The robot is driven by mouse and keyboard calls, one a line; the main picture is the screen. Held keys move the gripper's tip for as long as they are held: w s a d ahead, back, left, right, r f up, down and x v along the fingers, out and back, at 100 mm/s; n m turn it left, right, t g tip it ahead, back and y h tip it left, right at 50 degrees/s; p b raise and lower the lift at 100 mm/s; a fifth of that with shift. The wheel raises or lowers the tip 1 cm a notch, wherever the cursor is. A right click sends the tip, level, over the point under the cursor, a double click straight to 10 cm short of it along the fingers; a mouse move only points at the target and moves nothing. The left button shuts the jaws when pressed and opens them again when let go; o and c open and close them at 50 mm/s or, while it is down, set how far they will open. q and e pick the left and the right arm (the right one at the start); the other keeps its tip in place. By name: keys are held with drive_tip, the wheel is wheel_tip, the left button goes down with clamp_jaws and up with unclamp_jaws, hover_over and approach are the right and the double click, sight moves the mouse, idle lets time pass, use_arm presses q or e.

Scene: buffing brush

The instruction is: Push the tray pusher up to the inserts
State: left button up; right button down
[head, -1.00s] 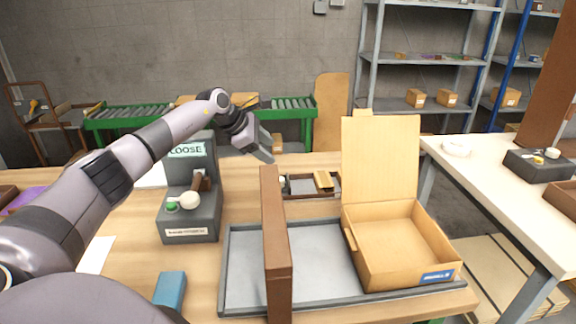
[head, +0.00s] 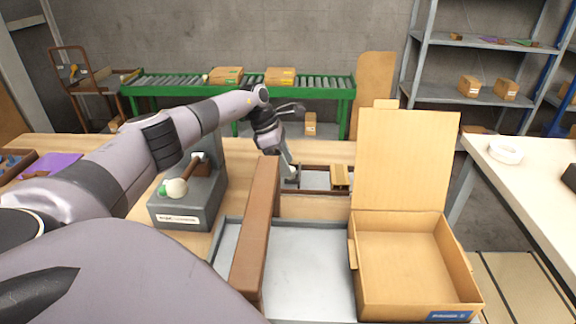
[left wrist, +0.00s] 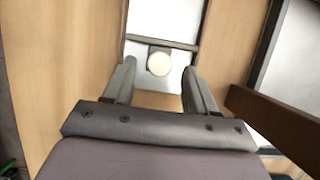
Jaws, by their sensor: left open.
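A small dark-rimmed tray (head: 318,190) stands on the wooden table behind the large grey tray. The tan inserts (head: 340,177) sit at its right end. My left gripper (head: 291,174) points down at the tray's left end, apart from the inserts. In the left wrist view, a pale round knob on a dark base, apparently the tray pusher (left wrist: 159,64), shows between the open fingers of my left gripper (left wrist: 158,72). I cannot tell whether the fingers touch it. In the head view the gripper mostly hides the pusher. My right gripper is not in view.
A tall brown board (head: 258,225) stands upright just in front of the gripper, across the large grey tray (head: 312,270). An open cardboard box (head: 400,265) with a raised lid is to the right. A grey device (head: 190,205) stands left, beneath my arm.

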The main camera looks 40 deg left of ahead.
use_arm(q)
drive_tip(key=shift+x, duration=1.1)
drive_tip(key=shift+c, duration=0.4)
